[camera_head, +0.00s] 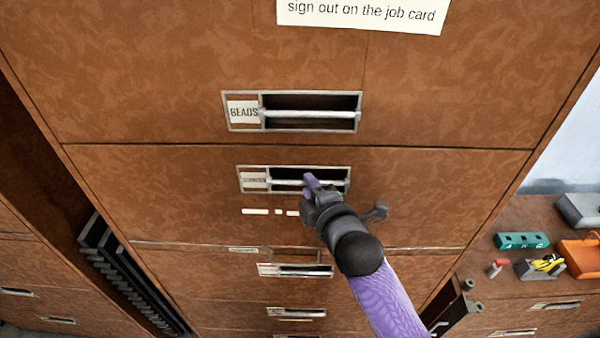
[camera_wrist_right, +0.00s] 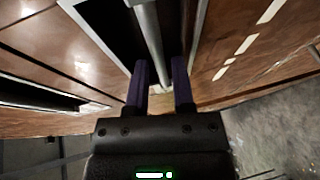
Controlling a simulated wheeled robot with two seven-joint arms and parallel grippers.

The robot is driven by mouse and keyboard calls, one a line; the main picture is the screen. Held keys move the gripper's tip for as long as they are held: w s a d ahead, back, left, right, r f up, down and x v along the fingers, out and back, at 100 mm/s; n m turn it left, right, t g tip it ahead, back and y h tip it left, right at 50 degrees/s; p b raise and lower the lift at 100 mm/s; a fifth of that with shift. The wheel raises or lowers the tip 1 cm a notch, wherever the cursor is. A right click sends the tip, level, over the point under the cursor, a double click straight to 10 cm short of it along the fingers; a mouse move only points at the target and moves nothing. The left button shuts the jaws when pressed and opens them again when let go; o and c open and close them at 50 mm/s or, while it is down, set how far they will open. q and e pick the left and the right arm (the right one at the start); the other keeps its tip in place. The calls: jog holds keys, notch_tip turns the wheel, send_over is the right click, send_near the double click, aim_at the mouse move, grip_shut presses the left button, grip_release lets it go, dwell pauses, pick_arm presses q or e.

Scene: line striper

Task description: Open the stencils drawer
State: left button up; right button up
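A tall brown wooden cabinet has a column of drawers. The drawer front (camera_head: 190,195) below the BEADS drawer has a grey framed recess with a handle bar (camera_head: 285,182) and a small label (camera_head: 254,180) too blurred to read. I cannot tell which drawer is the stencils one. My right gripper (camera_head: 313,183) is at this handle. In the wrist view, its two purple fingers (camera_wrist_right: 160,75) stand on either side of the metal bar (camera_wrist_right: 146,25), with a gap showing, so it looks open. The drawer looks closed. My left gripper is not in view.
The BEADS drawer (camera_head: 150,110) is above, and smaller drawers with handles (camera_head: 295,270) are below. A paper sign (camera_head: 362,12) is at the top. A lower bench (camera_head: 530,280) at right holds a teal block (camera_head: 521,240) and an orange item (camera_head: 580,252). A black rack (camera_head: 125,280) stands at left.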

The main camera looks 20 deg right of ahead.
jog(key=shift+x, duration=2)
grip_shut()
